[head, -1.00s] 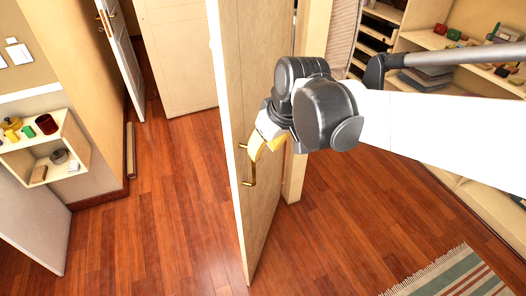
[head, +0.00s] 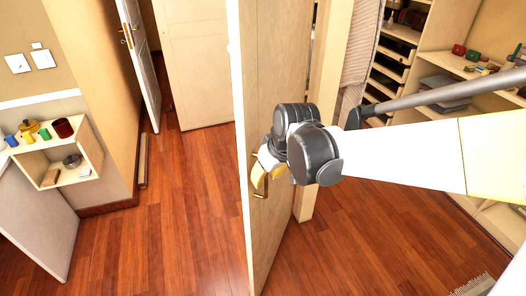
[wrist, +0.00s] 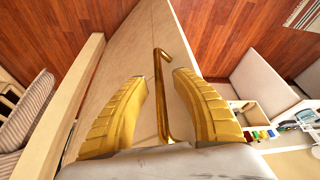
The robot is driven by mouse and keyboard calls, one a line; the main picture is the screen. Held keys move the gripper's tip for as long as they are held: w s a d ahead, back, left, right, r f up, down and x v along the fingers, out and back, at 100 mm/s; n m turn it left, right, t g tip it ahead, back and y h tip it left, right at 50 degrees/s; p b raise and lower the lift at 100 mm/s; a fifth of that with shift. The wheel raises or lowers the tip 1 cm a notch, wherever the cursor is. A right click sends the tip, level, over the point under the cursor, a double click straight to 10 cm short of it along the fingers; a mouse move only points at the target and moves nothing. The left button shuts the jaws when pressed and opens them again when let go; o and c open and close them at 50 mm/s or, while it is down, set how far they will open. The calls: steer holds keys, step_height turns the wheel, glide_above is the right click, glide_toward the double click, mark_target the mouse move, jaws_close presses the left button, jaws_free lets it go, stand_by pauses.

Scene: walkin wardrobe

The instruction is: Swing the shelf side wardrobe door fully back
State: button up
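A tall cream wooden door (head: 272,70) stands ajar in the middle of the head view, its near edge toward me. Its brass bar handle (wrist: 161,100) runs between my gripper's two yellow fingers in the wrist view. My gripper (head: 262,172) is at the handle, beside the door's right face. The fingers (wrist: 161,77) are apart, one on each side of the handle, with visible gaps, so they do not look clamped on it.
Wardrobe shelves (head: 455,65) with small items stand at the right. A small wall shelf (head: 95,150) with jars and spools is at the left, above a pale panel (head: 40,200). Another cream door (head: 190,70) stands behind. The wooden floor (head: 180,220) left of the door is clear.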

jaws_close()
steer(key=s+d+n+p, duration=0.1)
steer(key=s+d, duration=0.3)
steer(key=d, duration=1.7)
steer(key=shift+d+n+g+y, duration=0.2)
steer(key=shift+n+g+y, duration=0.2)
steer(key=shift+n, duration=0.5)
steer(key=shift+r, duration=0.1)
jaws_free()
steer(key=shift+w, duration=0.1)
